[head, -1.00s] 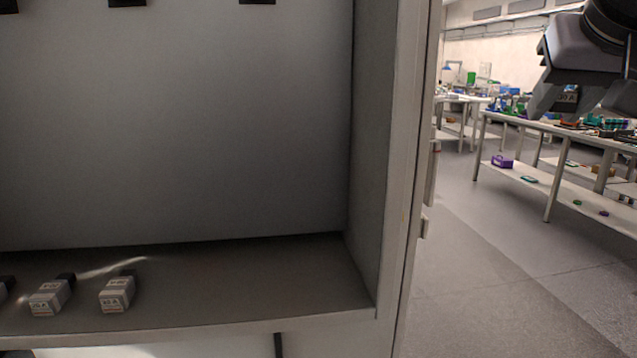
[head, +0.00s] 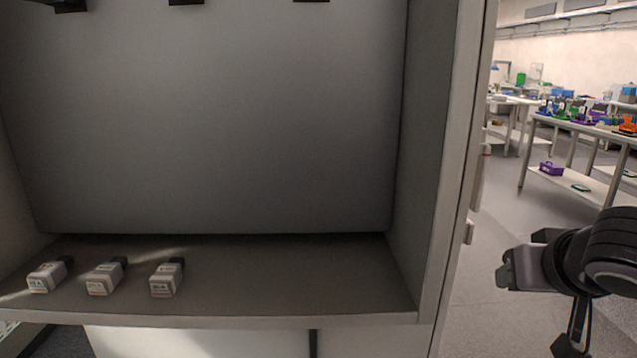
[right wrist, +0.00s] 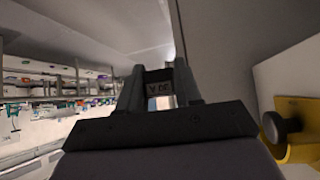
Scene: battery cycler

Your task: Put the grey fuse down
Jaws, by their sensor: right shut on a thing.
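My right gripper (head: 512,268) is at the right of the head view, outside the cabinet and pointing left towards it. In the right wrist view, its two fingers (right wrist: 160,90) are shut on the grey fuse (right wrist: 158,88), and a small printed label shows between them. In the head view I cannot clearly tell the fuse from the fingertips. The fuse is held in the air, apart from the cabinet shelf (head: 300,285). My left gripper is not in view.
Three similar grey fuses with black ends, left (head: 47,277), middle (head: 105,278) and right (head: 167,280), lie on the shelf's left half. Its right half is clear. The cabinet's right side wall (head: 462,170) stands between shelf and gripper. Workbenches (head: 590,130) stand behind.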

